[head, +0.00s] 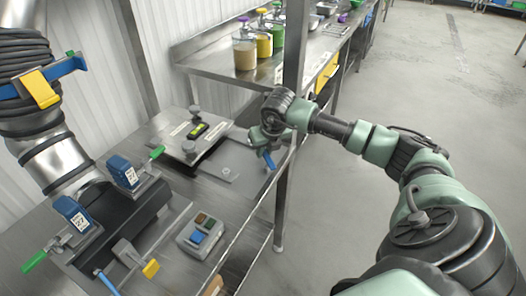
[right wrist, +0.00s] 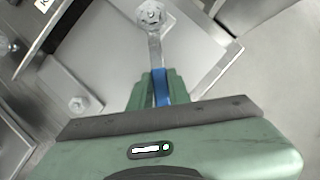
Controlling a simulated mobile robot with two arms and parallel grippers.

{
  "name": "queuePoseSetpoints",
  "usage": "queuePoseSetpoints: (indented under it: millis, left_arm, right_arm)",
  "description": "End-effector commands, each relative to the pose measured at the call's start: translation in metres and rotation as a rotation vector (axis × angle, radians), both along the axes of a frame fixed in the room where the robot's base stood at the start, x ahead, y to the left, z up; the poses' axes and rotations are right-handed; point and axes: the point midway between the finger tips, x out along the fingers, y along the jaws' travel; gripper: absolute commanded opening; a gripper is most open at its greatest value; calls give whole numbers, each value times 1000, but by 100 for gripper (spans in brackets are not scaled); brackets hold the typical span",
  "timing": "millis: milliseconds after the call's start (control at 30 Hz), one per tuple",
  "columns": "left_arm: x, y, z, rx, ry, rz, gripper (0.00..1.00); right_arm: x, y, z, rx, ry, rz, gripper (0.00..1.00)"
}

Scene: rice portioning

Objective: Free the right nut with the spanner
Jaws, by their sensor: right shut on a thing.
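My right gripper (head: 268,133) is over the right edge of the grey plate (head: 240,158) on the steel bench. It is shut on the blue handle of the spanner (head: 269,160). In the right wrist view, the fingers (right wrist: 155,92) grip the blue handle, and the metal shank of the spanner (right wrist: 154,50) points away from me. Its head appears to sit around the right nut (right wrist: 150,14); how fully it is seated I cannot tell. The head view hides the spanner's head behind my gripper. My left gripper is not in view.
Nearer are a button box (head: 203,235) and blue clamps (head: 124,172). A post (head: 294,50) rises close beside my right gripper. Jars (head: 244,52) stand behind.

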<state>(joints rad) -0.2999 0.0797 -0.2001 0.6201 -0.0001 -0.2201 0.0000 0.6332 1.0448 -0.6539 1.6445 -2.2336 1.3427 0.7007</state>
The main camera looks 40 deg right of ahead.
Motion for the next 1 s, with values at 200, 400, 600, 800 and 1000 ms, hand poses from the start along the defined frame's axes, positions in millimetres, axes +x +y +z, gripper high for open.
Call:
queuePoseSetpoints:
  millis: [200, 400, 600, 800, 1000]
  left_arm:
    - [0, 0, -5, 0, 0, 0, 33]
    - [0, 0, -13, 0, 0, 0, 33]
    - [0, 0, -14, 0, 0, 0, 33]
    - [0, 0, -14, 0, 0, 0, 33]
    - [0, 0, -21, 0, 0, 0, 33]
  right_arm:
    - [-2, -6, -2, -3, 4, 28, 0]
    - [-4, -15, -2, -4, 3, 119, 0]
    - [-4, -17, 0, -3, 2, 155, 0]
    - [-4, -17, 0, -3, 3, 155, 0]
    - [-5, -25, -2, -4, 3, 218, 0]
